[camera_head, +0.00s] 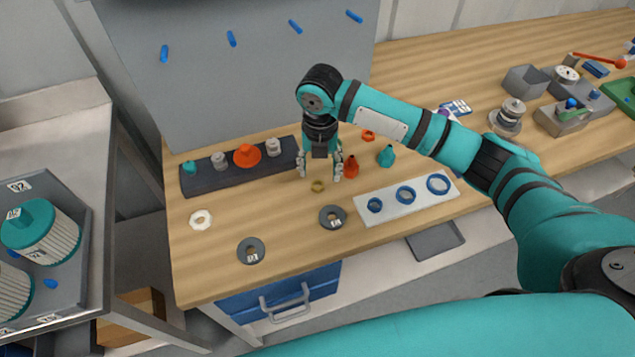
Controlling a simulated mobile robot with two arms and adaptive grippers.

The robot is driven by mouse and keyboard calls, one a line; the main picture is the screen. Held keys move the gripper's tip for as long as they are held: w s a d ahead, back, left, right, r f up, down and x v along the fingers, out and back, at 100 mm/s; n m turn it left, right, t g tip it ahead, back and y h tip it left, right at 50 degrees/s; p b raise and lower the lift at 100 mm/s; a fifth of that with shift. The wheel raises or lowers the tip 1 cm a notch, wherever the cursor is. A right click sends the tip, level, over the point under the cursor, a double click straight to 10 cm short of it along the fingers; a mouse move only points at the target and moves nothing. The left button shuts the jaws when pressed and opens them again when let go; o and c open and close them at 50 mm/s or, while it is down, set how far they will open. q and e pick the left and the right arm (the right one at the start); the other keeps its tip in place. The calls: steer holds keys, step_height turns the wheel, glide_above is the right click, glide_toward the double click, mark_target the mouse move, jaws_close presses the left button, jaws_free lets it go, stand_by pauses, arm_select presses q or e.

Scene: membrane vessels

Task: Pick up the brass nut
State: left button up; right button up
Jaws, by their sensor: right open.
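The brass nut (318,186) is a small yellow ring lying on the wooden bench top. My right gripper (320,177) points down just behind and above it, with its fingers open on either side. The nut shows between and slightly in front of the fingertips. I cannot tell exactly how high the fingertips are over the bench. My left gripper is not in view.
A dark tray (214,184) with several fittings lies left of the gripper. Grey discs (333,217) lie in front. A white plate (388,209) holds blue rings. A white nut (201,219) lies at left.

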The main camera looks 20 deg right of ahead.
mark_target(318, 188)
steer(key=shift+f, duration=0.25)
steer(key=shift+a+f+p, duration=0.1)
steer(key=shift+f+p, duration=0.2)
steer(key=shift+f, duration=0.05)
step_height(318, 188, down, 4)
steer(key=shift+a+r+p, duration=0.1)
steer(key=shift+r+p, duration=0.1)
steer(key=shift+p, duration=0.3)
steer(key=shift+f, duration=0.35)
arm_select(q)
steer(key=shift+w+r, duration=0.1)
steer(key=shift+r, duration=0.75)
arm_select(e)
jaws_close()
